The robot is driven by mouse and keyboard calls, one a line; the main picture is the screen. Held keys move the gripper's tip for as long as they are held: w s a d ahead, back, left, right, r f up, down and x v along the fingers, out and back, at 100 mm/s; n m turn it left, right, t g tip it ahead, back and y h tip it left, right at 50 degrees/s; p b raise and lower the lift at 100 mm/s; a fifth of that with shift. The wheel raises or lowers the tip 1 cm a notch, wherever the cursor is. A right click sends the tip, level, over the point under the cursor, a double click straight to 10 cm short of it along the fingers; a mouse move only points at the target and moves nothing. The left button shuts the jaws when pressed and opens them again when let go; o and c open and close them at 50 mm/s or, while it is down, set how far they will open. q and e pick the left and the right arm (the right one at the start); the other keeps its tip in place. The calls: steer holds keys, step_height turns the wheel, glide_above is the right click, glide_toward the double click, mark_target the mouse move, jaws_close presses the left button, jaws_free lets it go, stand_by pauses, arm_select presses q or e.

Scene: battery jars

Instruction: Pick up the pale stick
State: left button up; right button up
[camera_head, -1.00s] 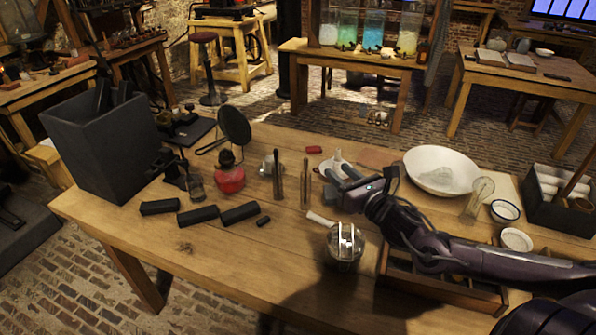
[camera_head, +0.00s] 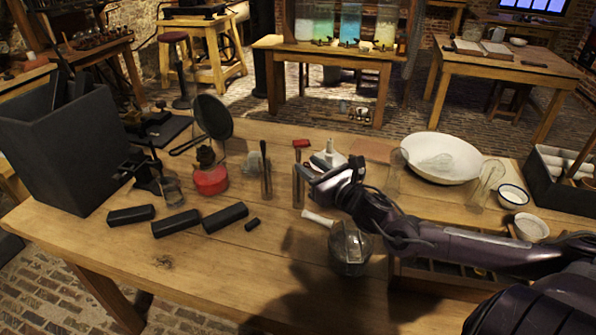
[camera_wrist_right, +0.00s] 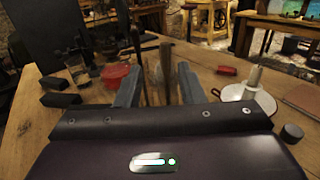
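The pale stick (camera_head: 298,188) stands upright on the wooden table, grey-brown and slim. A darker stick (camera_head: 266,178) stands to its left. My right gripper (camera_head: 312,172) is close to the right of the pale stick in the head view. In the right wrist view my gripper (camera_wrist_right: 160,88) is open, its two fingers apart. The pale stick (camera_wrist_right: 166,62) shows between the fingers there, and the dark stick (camera_wrist_right: 137,62) stands nearer the left finger. I cannot tell whether a finger touches the pale stick. My left gripper is not in view.
A glass jar (camera_head: 350,250) stands in front of my right arm. A white bowl (camera_head: 440,160) is behind it. The front left of the table is clear.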

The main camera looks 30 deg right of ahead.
mark_target(300, 154)
steer(key=shift+w, duration=0.45)
steer(key=shift+w+r, duration=0.2)
steer(key=shift+w, duration=0.3)
steer(key=w, duration=0.4)
steer(key=shift+d+r+p, duration=0.1)
steer(key=shift+r+p, duration=0.05)
steer(key=shift+p, duration=0.15)
steer(key=shift+c, duration=0.4)
jaws_close()
